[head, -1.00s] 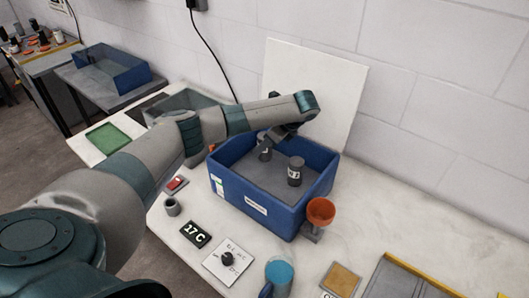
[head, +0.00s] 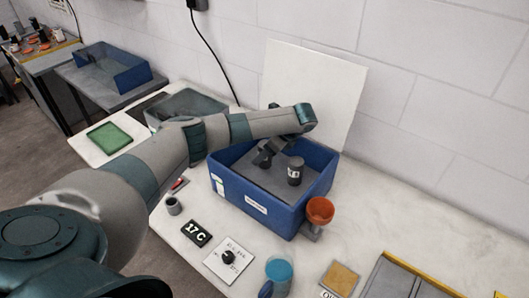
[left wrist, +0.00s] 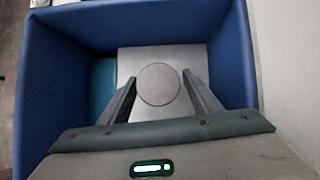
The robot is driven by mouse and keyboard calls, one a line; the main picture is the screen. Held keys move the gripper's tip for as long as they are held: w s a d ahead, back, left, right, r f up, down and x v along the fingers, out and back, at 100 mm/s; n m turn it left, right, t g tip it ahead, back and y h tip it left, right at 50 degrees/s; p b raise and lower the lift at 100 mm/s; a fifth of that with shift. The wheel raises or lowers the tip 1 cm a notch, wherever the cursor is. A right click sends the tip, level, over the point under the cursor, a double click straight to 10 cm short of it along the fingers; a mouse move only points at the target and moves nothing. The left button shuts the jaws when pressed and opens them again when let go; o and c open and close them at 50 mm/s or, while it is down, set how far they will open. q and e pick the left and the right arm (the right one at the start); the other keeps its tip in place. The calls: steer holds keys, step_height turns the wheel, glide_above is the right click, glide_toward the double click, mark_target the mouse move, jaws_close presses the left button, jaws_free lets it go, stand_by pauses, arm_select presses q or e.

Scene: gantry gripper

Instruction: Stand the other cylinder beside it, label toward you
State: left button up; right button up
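A dark grey cylinder (head: 294,172) with a white label facing my head camera stands upright in the blue bin (head: 255,208). My left gripper (head: 265,158) points down into the bin, just left of and behind that cylinder. In the left wrist view, the round grey top of a cylinder (left wrist: 158,84) lies between the fingers of my left gripper (left wrist: 159,80). Narrow gaps show on both sides of it, so the fingers look open around it. In the head view the gripper hides most of this cylinder, and its label cannot be made out. My right gripper is not in view.
The bin walls (left wrist: 245,60) stand close around the gripper. An orange cup (head: 320,210) stands at the bin's front right corner. A 17 C display (head: 196,233), a dial plate (head: 230,260) and a blue-topped container (head: 279,271) are in front. A white board (head: 325,85) leans behind.

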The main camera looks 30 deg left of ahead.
arm_select(q)
steer(key=shift+r, duration=0.15)
steer(key=b+v, duration=0.1)
steer(key=v, duration=1.1)
steer(key=shift+b, duration=0.35)
stand_by(1.0)
